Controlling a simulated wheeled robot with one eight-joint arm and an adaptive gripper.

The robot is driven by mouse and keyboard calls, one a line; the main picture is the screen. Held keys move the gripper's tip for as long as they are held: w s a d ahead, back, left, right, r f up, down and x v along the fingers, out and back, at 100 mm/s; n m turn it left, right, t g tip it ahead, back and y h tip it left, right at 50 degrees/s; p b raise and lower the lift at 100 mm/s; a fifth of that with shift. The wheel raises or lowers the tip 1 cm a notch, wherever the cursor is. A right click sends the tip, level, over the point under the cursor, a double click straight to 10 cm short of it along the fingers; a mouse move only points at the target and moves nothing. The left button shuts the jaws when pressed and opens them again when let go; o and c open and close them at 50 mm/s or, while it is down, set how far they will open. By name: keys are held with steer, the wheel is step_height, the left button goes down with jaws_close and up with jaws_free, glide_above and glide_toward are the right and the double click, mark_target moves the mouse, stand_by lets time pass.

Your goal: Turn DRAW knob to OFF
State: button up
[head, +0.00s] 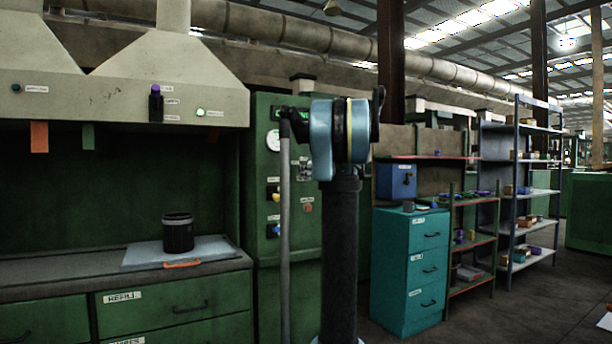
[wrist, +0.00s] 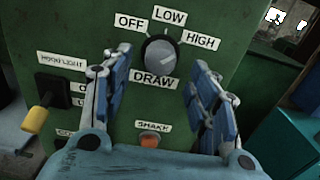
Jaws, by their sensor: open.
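The DRAW knob (wrist: 161,54) is a round dark knob with a pale grey face on a green panel in the wrist view. The labels OFF, LOW and HIGH run from left to right above it, with DRAW below. I cannot tell for sure which label it points to. My gripper (wrist: 158,72) is open, its blue-padded fingers to the lower left and lower right of the knob, apart from it in the picture. The gap between them is empty. In the head view my arm covers part of the green cabinet, and I cannot make out the knob or the gripper's fingers there.
A yellow HOOD LIGHT lever (wrist: 36,118) sticks out at the left of the panel. An orange SHAKE button (wrist: 150,141) sits below the DRAW label. In the head view, a dark pot (head: 178,235) stands on the left bench, and teal drawers (head: 400,270) stand to the right.

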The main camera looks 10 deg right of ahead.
steer(key=shift+x, duration=2.1)
steer(key=c, duration=1.1)
